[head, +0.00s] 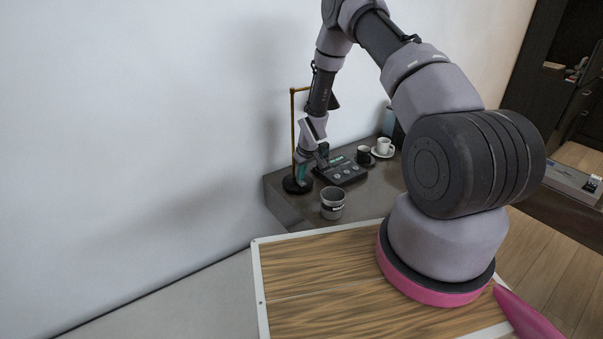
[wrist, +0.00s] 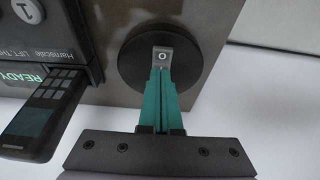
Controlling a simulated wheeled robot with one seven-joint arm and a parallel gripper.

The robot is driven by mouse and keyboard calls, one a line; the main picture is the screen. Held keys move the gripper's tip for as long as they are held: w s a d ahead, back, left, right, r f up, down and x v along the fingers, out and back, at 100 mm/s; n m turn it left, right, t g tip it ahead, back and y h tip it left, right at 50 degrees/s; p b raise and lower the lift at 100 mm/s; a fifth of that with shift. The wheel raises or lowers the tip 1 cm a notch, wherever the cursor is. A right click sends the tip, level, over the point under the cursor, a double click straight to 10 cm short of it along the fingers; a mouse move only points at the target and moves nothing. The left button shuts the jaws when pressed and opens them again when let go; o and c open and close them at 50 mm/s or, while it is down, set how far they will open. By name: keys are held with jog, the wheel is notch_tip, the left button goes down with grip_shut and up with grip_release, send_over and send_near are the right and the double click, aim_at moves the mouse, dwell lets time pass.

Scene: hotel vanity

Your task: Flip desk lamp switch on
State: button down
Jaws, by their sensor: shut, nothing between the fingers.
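The desk lamp has a thin gold pole (head: 293,125) and a round black base (head: 290,187) on the dark counter by the wall. Its shade is mostly hidden behind my arm. In the wrist view the black base (wrist: 133,62) bears a small grey switch (wrist: 163,53) marked "O". My gripper (wrist: 161,72) has teal fingers, shut and empty. Their tips are at the lower edge of the switch in that view; I cannot tell whether they touch it. In the head view my gripper (head: 301,180) points down over the lamp base, and the switch is hidden.
A grey cup (head: 332,204) is in front. A dark mug (head: 365,156) and a white cup (head: 384,145) on a saucer stand farther right. The wall is close behind the lamp.

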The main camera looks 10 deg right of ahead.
jog(key=shift+w+a+f, duration=0.15)
jog(key=shift+f, duration=0.05)
dwell(0.3)
jog(key=shift+s, duration=0.2)
jog(key=shift+s+d, duration=0.4)
jog(key=shift+s, duration=0.25)
jog(key=shift+r, duration=0.1)
jog(key=shift+r, duration=0.2)
jog(key=v, duration=1.3)
jog(key=shift+r, duration=0.3)
